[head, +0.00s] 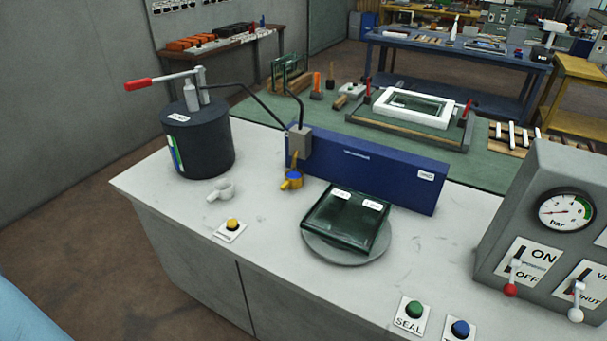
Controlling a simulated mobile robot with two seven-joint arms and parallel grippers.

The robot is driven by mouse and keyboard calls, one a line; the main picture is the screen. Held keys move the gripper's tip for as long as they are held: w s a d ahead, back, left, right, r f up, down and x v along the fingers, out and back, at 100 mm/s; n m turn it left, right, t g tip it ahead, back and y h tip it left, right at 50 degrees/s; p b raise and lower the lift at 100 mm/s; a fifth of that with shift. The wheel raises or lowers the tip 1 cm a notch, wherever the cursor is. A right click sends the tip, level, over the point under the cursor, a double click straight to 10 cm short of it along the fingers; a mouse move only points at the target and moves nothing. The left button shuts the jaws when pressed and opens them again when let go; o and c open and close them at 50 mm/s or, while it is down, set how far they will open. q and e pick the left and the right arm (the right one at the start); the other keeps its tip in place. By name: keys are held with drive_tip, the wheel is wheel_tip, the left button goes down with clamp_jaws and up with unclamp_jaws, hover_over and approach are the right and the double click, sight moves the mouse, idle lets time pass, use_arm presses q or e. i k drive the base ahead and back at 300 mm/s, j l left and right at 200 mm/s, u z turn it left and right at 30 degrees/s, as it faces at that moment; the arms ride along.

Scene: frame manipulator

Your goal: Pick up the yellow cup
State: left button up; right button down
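Neither of my grippers shows in the head view.
A dark cylinder with a red-handled lever (197,140) stands on the left. A dark green glass block (347,218) rests on a round grey plate (318,248). A yellow button (232,224) is in front. A gauge panel (535,228) stands right. The counter's front left is mostly clear.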

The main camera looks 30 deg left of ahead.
sight(290, 183)
drive_tip(key=j+z, duration=0.2)
drive_tip(key=j, duration=0.3)
drive_tip(key=j+z, duration=0.2)
drive_tip(key=j, duration=0.3)
drive_tip(key=j+z, duration=0.2)
drive_tip(key=j, duration=0.25)
drive_tip(key=k+j+z, duration=0.15)
drive_tip(key=j, duration=0.35)
drive_tip(key=k+j+z, duration=0.2)
drive_tip(key=j, duration=0.25)
drive_tip(key=i+j, duration=0.2)
drive_tip(key=j+z, duration=0.05)
drive_tip(key=j, duration=0.05)
